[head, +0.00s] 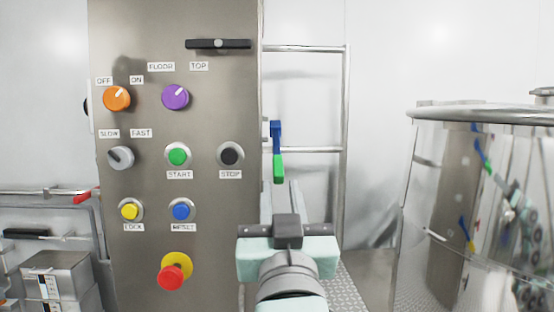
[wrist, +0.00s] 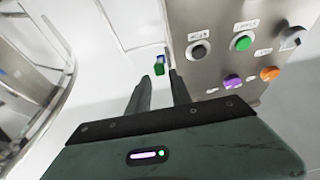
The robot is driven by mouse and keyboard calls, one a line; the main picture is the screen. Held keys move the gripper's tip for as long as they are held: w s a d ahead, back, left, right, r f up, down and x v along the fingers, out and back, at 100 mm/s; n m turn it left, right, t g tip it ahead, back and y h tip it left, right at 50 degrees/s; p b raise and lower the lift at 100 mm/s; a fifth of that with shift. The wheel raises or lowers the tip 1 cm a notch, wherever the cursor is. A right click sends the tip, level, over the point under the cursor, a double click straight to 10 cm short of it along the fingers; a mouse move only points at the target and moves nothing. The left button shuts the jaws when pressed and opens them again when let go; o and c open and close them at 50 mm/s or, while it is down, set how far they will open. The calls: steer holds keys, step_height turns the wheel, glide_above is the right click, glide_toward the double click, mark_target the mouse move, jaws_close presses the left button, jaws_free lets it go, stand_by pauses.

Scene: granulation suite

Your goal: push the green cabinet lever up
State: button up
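The cabinet lever has a green grip (head: 278,169) on a blue arm (head: 276,136). In the head view it is at the right side of the steel cabinet (head: 210,275), with the green end hanging down below the blue part. My gripper (head: 281,187) is just below the green end in this view, its two fingers apart and nothing between them. In the wrist view the green grip (wrist: 159,71) shows beyond and between the fingertips of my gripper (wrist: 160,76), apparently apart from them. The lever's mount is not clearly visible.
The cabinet front carries an orange knob (head: 116,98), a purple knob (head: 175,97), several push buttons and a red emergency stop (head: 171,278). A metal rail frame (head: 346,100) stands behind the lever. A shiny steel vessel (head: 425,200) stands at the right.

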mark_target(276, 152)
steer(key=p+x, duration=0.3)
steer(key=x, duration=0.6)
steer(key=shift+a, duration=0.1)
steer(key=shift+x, duration=0.75)
jaws_close()
stand_by(0.6)
